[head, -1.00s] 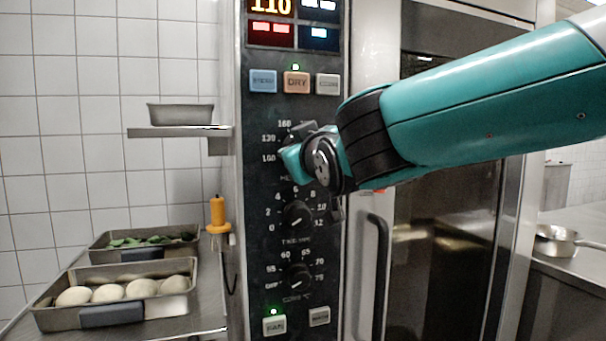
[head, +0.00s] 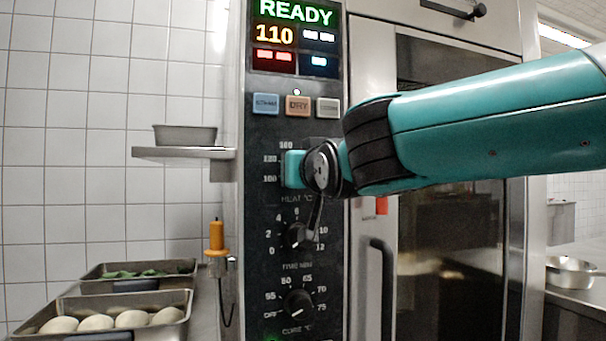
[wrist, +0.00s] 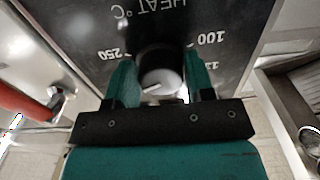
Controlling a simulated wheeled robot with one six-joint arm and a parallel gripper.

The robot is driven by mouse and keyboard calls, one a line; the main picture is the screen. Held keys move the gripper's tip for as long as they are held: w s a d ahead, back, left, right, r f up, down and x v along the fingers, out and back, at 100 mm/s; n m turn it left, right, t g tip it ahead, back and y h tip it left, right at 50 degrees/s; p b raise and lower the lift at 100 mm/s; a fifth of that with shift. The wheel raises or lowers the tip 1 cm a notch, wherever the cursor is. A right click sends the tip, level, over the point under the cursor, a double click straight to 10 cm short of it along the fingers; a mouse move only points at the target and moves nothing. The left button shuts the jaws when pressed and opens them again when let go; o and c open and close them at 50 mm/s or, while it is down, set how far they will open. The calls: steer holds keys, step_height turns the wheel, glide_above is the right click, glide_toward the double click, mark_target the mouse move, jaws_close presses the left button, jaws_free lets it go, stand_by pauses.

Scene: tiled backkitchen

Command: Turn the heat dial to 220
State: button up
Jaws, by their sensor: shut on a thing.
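The heat dial (wrist: 160,80) is a dark round knob with a pale pointer line, on the black oven panel. The wrist view shows it upside down, between the 250 mark at left and the 100 mark at right. My gripper (wrist: 161,75) has one teal finger on each side of the dial and is shut on it. In the head view my gripper (head: 298,169) covers the dial and the right part of its scale; 100, 130 and 160 show at left. The pointer's exact reading cannot be told. The display (head: 274,35) reads 110 under READY.
The time dial (head: 298,236) and core dial (head: 299,303) sit below on the panel. Mode buttons (head: 298,105) are above. The oven door handle (head: 381,290) stands out at lower right.

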steer(key=shift+r, duration=0.2)
steer(key=o, duration=0.9)
steer(key=shift+w+f, duration=0.1)
steer(key=shift+f, duration=0.05)
steer(key=shift+c, duration=0.2)
steer(key=b+v, duration=0.3)
steer(key=v, duration=1.4)
steer(key=shift+d+f, duration=0.1)
